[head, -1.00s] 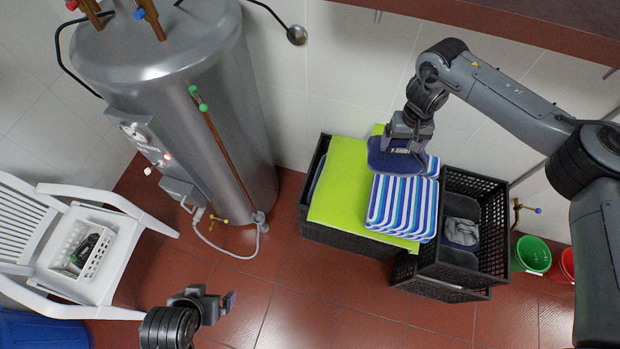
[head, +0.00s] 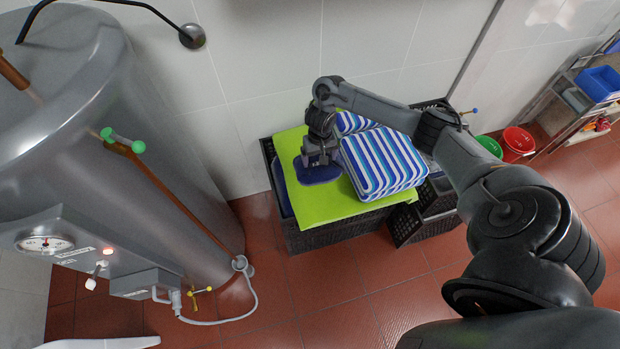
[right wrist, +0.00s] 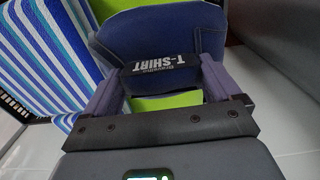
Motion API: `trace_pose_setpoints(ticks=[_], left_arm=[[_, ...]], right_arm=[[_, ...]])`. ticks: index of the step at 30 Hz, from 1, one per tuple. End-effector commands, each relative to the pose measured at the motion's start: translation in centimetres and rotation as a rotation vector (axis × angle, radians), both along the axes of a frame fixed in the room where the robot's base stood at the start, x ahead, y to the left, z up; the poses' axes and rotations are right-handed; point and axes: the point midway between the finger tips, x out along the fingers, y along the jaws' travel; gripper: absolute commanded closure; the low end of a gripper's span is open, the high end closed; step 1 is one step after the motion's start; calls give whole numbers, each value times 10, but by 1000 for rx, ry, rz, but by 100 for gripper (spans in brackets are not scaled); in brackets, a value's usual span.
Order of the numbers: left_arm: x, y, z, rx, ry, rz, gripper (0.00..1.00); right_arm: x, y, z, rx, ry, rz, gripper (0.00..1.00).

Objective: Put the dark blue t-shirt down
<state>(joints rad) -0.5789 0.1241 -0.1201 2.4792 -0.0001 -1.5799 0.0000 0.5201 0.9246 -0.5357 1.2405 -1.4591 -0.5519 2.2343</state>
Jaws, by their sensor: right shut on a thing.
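The dark blue t-shirt (head: 318,174) is a folded bundle at the left part of the lime green cloth (head: 318,210) on a black crate. My right gripper (head: 319,160) is above it, with its fingers at the t-shirt. In the right wrist view the fingers are shut on the t-shirt's (right wrist: 160,42) black band, lettered "T-SHIRT". Green cloth shows close behind and below the t-shirt. I cannot tell whether the t-shirt rests fully on the cloth. My left gripper is not in view.
Blue-and-white striped folded cloths (head: 380,163) lie just right of the t-shirt. Another black crate (head: 432,212) stands to the right, partly behind my arm. A steel boiler (head: 165,170) stands at the left. Green (head: 489,147) and red buckets (head: 516,143) stand farther right.

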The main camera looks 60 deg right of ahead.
Motion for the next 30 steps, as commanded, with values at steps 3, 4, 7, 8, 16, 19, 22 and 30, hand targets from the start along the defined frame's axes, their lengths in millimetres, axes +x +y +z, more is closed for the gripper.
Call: trace_pose_setpoints(ticks=[3,4,7,8,16,19,22,30], left_arm=[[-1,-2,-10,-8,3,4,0],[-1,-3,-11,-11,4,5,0],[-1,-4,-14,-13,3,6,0],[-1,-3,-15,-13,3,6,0],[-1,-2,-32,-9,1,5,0],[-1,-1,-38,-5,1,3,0],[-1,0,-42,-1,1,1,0],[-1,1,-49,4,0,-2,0]], right_arm=[[-14,-1,-21,3,1,-2,62],[-17,-1,-24,3,2,-2,62],[-23,-1,-32,4,0,-1,62],[-25,-1,-34,3,0,-1,62],[-32,-2,-76,1,0,-2,62],[-32,-1,-91,2,-1,-2,62],[-31,-1,-101,2,-2,-1,62],[-31,-1,-117,2,-1,-1,62]])
